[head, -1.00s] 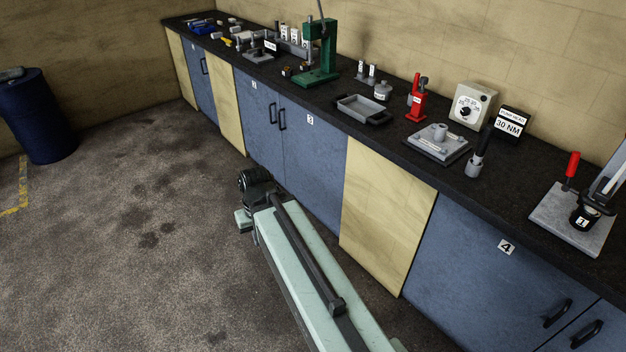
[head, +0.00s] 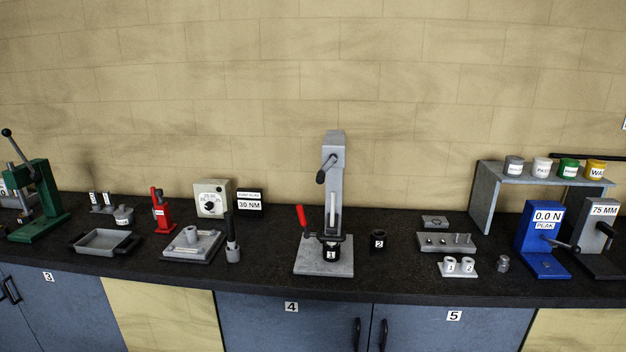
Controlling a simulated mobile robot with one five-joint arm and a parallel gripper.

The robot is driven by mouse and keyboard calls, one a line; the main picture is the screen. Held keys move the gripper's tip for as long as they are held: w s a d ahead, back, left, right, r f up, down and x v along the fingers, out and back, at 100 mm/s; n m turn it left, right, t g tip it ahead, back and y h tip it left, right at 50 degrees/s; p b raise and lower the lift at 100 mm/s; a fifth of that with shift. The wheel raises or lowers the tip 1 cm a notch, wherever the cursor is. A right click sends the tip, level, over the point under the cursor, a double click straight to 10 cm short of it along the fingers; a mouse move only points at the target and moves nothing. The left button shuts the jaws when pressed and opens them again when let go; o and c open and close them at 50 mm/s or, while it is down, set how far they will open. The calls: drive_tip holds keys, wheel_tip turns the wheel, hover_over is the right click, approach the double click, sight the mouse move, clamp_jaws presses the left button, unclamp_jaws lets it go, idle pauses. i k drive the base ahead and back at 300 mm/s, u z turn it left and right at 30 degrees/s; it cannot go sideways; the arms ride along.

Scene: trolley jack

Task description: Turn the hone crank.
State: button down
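A grey upright stand (head: 336,190) rises from a square grey base plate (head: 312,262) on the dark bench, near the middle of the head view. A small crank (head: 328,166) sits on its upper front, with a dark grip hanging down to the left. It looks like the hone crank. A pale rod (head: 333,212) runs down the stand's front above a black cup labelled 1 (head: 331,252), which stands on the base. A red-handled lever (head: 302,216) stands up left of the rod. My gripper is not in view.
Left of the stand are a dark-handled tool (head: 232,240), a grey plate fixture (head: 193,245) and a red jack (head: 162,212). Right of it are a black cup labelled 2 (head: 378,242), a grey block with pins (head: 446,242) and a blue gauge (head: 541,240). The wall is close behind.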

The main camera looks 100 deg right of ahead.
sight(334, 158)
drive_tip(key=u, duration=0.1)
drive_tip(key=k, duration=2.6)
drive_tip(key=z, duration=0.95)
drive_tip(key=i, duration=1)
drive_tip(key=z, duration=0.05)
